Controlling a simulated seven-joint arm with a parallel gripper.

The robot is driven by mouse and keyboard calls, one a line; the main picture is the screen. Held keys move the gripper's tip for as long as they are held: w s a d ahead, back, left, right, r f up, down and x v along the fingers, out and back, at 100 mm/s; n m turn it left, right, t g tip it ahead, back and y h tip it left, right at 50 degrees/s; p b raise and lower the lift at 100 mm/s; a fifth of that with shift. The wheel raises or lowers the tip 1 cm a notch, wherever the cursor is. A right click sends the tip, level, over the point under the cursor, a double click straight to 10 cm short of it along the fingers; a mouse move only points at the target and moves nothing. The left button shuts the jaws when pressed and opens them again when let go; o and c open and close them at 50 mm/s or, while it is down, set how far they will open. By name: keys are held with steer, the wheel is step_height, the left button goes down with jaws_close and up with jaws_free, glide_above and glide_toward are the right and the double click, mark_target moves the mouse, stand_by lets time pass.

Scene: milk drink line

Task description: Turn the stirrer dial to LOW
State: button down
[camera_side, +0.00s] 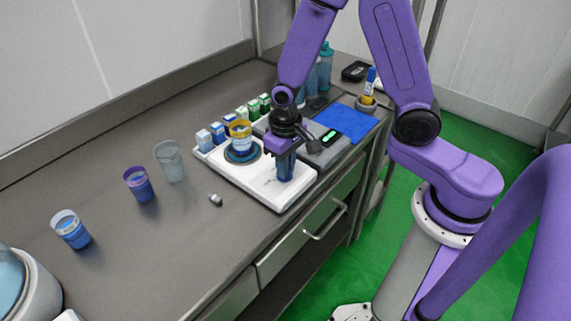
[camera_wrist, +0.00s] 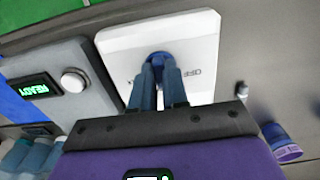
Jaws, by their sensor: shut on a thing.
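The white stirrer (camera_side: 262,183) sits on the steel bench with a cup with a yellow band (camera_side: 240,135) on its round blue plate (camera_side: 241,156). My gripper (camera_side: 286,178) points down over the front right part of the stirrer and hides the dial in the side view. In the wrist view the stirrer's white top (camera_wrist: 205,38) shows the blue dial (camera_wrist: 157,57) between the fingertips. My gripper (camera_wrist: 160,76) is shut on the dial. The word OFF shows upside down to the right of the dial. The LOW mark and the dial's pointing direction cannot be made out.
A grey device (camera_wrist: 48,85) with a green READY display stands beside the stirrer. Several small cartons (camera_side: 218,131) line its back edge. A clear cup (camera_side: 169,161), a purple-rimmed cup (camera_side: 138,184) and a blue cup (camera_side: 70,229) stand to the left. A small capsule-like piece (camera_side: 215,199) lies in front.

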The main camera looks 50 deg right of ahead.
steer(key=c, duration=1.1)
jaws_free()
steer(key=shift+c, duration=0.2)
steer(key=shift+r, duration=0.1)
step_height(320, 180, up, 17)
steer(key=shift+r, duration=0.15)
steer(key=s+d+f+n, duration=0.1)
steer(key=s+f+n, duration=0.1)
steer(key=s+n, duration=0.4)
steer(key=s+d+f+n, duration=0.1)
steer(key=s+n, duration=0.5)
steer(key=s, duration=0.7)
steer(key=shift+s+d+f+n, duration=0.3)
steer(key=shift+s+d+f, duration=0.05)
steer(key=shift+f, duration=0.05)
